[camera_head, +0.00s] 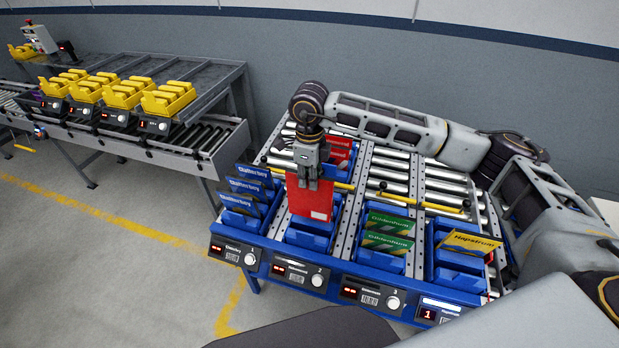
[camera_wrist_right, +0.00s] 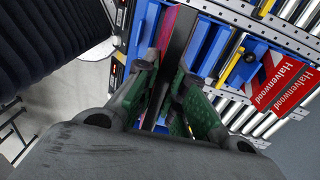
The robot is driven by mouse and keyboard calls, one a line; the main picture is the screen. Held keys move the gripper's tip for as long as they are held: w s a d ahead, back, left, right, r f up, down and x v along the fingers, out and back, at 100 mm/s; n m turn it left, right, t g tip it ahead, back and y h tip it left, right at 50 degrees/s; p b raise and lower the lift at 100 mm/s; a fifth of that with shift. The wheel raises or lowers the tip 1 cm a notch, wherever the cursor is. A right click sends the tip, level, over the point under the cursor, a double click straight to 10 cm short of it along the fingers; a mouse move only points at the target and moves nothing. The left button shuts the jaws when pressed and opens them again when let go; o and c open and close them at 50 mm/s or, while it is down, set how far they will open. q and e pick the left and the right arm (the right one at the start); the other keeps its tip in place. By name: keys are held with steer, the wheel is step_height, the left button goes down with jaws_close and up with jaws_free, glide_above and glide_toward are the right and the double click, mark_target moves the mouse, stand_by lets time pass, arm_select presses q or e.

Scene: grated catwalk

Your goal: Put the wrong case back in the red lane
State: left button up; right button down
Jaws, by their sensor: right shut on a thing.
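My right gripper (camera_head: 308,182) is shut on the top edge of a red case (camera_head: 311,203). The case hangs upright, broad face to the head camera, over the front blue bin (camera_head: 306,240) of lane 2. I cannot tell whether its lower edge is inside that bin. The right wrist view shows the fingers (camera_wrist_right: 165,98) close on the case, which is nearly edge-on. More red cases (camera_head: 338,150), lettered Halvenwood in the right wrist view (camera_wrist_right: 287,80), sit farther back in the same lane. My left gripper is not in view.
Lane 1 holds blue cases (camera_head: 247,188). Lane 3 holds green cases (camera_head: 388,232). Lane 4 has a yellow case (camera_head: 470,243) in its bin. Yellow bars (camera_head: 435,206) cross the rollers behind the front bins. Another conveyor with yellow bins (camera_head: 168,98) stands at the left.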

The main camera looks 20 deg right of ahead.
arm_select(q)
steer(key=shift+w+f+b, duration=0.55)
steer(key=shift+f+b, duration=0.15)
steer(key=shift+b, duration=0.05)
arm_select(e)
steer(key=shift+f, duration=2.4)
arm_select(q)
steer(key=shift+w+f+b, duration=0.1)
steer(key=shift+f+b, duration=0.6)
